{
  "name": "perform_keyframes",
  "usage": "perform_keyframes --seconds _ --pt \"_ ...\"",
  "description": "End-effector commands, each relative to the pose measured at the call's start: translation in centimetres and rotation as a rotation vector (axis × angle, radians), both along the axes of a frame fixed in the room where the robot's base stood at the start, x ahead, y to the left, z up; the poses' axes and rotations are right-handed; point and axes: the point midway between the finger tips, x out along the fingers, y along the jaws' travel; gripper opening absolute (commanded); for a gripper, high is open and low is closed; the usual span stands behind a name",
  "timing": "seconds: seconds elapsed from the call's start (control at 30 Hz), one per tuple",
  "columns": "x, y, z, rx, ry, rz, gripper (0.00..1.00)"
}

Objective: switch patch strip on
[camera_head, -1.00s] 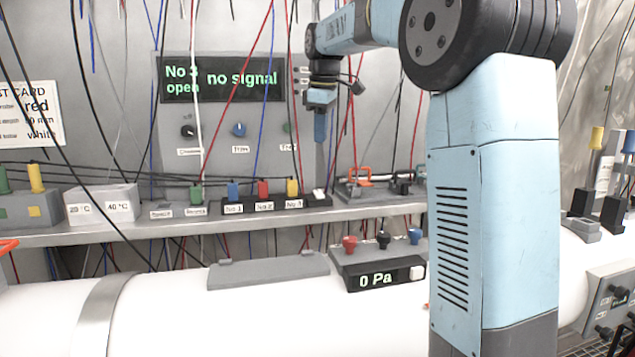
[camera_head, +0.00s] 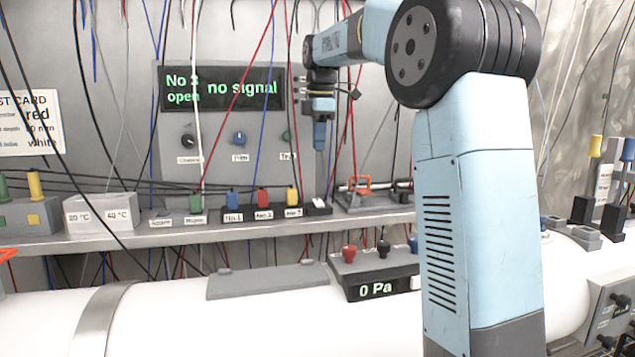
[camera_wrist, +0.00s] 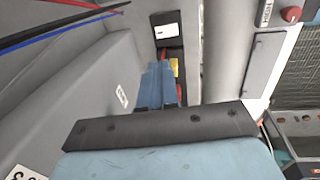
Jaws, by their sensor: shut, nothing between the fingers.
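The patch strip (camera_head: 274,216) is a dark bar on the shelf, with blue, red and yellow plugs above labels No 1, No 2 and No 3. Its white rocker switch (camera_head: 318,204) is at the right end. My gripper (camera_head: 319,148) is shut and empty, pointing down above the switch end, with a gap between in the head view. In the wrist view my shut fingers (camera_wrist: 155,85) hide much of the strip; the white switch (camera_wrist: 167,31) shows beyond them, with bits of red and yellow plugs beside them. I cannot tell the switch's position.
The display (camera_head: 222,88) reads "No 3 open" and "no signal". Many hanging wires cross the space around my arm. An orange-handled device (camera_head: 360,190) stands right of the strip. Grey blocks (camera_head: 100,212) stand left. A white pipe (camera_head: 170,300) runs below the shelf (camera_head: 240,236).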

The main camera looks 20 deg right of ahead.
Motion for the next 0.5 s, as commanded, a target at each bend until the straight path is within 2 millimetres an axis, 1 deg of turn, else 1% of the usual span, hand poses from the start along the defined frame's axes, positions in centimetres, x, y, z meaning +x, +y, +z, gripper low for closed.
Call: perform_keyframes --seconds 0.17,0.5 --pt "0.2 0.0 -1.5 0.0 0.003 0.0 0.0" --pt "1.0 0.0 -7.3 0.0 0.003 -0.001 0.0"
